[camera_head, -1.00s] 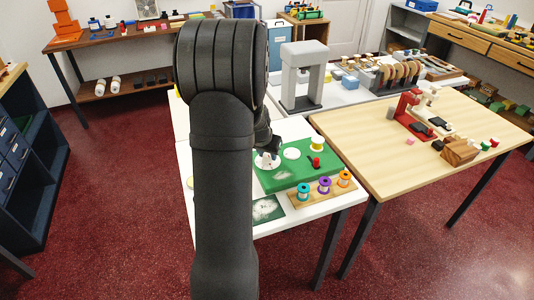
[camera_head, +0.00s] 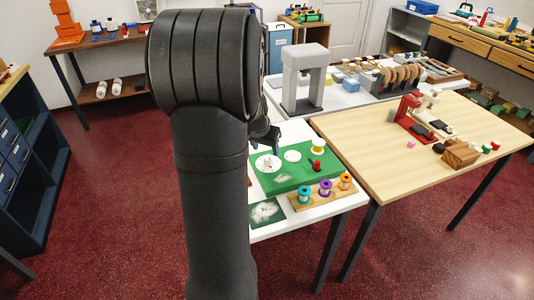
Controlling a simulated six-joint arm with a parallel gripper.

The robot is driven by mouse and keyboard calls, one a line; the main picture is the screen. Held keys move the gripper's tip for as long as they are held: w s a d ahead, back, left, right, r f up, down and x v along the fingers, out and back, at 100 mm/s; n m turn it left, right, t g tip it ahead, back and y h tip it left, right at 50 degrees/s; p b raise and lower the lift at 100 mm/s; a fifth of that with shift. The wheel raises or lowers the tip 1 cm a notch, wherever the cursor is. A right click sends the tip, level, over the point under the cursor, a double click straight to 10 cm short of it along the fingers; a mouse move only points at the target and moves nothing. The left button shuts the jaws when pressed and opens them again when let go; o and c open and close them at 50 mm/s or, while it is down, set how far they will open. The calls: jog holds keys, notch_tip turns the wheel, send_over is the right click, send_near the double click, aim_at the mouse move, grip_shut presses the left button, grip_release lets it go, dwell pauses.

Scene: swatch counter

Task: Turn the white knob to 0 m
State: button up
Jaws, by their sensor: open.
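The green board (camera_head: 285,179) lies on the white table in front of my arm. A pale round dial (camera_head: 261,168) is at its left, with what looks like the small white knob (camera_head: 268,162) on it. The knob's setting is too small to read. My gripper (camera_head: 276,148) is open and empty, just above and behind the dial, apart from the knob as far as I can tell. My arm hides the board's left surroundings.
Another white disc (camera_head: 293,156), a red-handled part (camera_head: 316,166) and a yellow-and-white cylinder (camera_head: 318,147) are on the board. A wooden rack (camera_head: 313,203) of coloured spools stands in front. A grey press frame (camera_head: 288,88) stands behind.

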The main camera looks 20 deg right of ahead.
aim_at(268, 158)
jog(key=v, duration=1.1)
jog(key=shift+f, duration=0.15)
jog(key=x, duration=1.7)
jog(key=shift+w+d, duration=0.1)
jog(key=shift+f, duration=0.2)
jog(key=shift+r+m, duration=0.15)
jog(key=shift+m, duration=0.35)
jog(key=m+g, duration=0.1)
jog(key=m, duration=0.1)
jog(key=m+g+h, duration=0.1)
jog(key=m, duration=0.2)
jog(key=shift+w, duration=0.15)
jog(key=m, duration=0.2)
jog(key=m+g, duration=0.1)
jog(key=m, duration=0.1)
jog(key=shift+w+g+h, duration=0.15)
jog(key=shift+g+h, duration=0.15)
jog(key=m+g, duration=0.1)
jog(key=m, duration=0.3)
dwell(1.2)
